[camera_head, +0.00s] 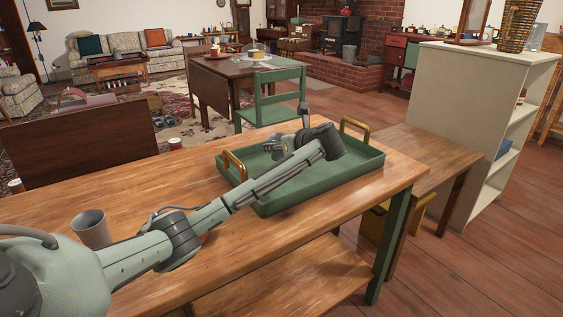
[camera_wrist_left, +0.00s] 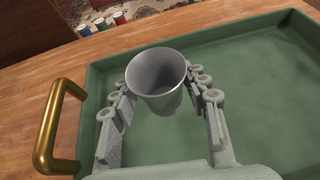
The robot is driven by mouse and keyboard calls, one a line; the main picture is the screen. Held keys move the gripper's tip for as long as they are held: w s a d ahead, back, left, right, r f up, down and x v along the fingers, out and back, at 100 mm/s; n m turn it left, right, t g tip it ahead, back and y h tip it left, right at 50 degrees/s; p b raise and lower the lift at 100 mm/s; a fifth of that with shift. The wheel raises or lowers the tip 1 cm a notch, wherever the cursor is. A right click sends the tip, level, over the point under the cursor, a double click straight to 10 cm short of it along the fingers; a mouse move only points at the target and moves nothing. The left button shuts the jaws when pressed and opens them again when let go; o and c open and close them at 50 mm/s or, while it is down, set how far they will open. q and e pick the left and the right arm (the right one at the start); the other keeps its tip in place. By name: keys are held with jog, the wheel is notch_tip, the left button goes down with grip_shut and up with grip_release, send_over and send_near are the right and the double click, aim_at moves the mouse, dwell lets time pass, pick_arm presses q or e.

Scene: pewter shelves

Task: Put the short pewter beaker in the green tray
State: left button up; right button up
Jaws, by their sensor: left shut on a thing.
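The green tray (camera_head: 340,178) with two brass handles sits on the wooden table. My left arm reaches in from the left, and my left gripper (camera_head: 272,152) is over the left part of the tray. In the left wrist view the left gripper (camera_wrist_left: 160,105) is shut on a grey pewter beaker (camera_wrist_left: 157,80), mouth towards the camera, with the green tray (camera_wrist_left: 290,105) behind it. I cannot tell whether its base touches the tray floor. Another grey beaker (camera_head: 91,228) stands on the table at the left, beside my arm. My right gripper is not in view.
The tray's left brass handle (camera_wrist_left: 50,130) is close beside the gripper. The right half of the tray is empty. A lower wooden bench (camera_head: 440,155) and a cream shelf (camera_head: 480,100) stand at the right. A green chair (camera_head: 275,100) is behind the table.

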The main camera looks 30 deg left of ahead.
pick_arm(q)
notch_tip(320, 180, down, 5)
jog(key=shift+r, duration=0.15)
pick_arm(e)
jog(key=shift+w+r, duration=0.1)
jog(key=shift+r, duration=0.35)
pick_arm(q)
jog(key=o, duration=1.2)
jog(key=shift+o, duration=0.2)
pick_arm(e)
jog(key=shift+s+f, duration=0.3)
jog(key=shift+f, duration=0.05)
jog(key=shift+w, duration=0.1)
